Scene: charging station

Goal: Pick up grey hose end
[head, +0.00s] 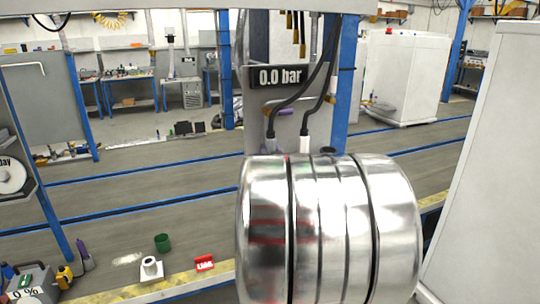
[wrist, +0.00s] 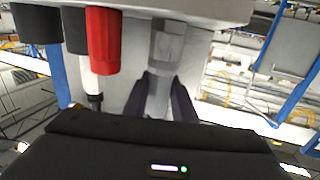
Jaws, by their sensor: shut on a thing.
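The grey hose end (wrist: 168,45) stands out in the middle of the wrist view, its upper part at a pale body. My gripper (wrist: 161,100) has its two dark fingers around it, one on each side, shut on it. In the head view the grey hose end (head: 270,145) sits at the bottom of a black hose, in front of the post with the "0.0 bar" sign. My gripper cannot be made out in the head view.
A white hose end (head: 304,143) hangs close to the right of the grey one. In the wrist view a red cylinder (wrist: 103,40) is left of my fingers. A green cup (head: 162,243) and a red block (head: 205,263) lie lower left. A white cabinet (head: 401,78) stands behind.

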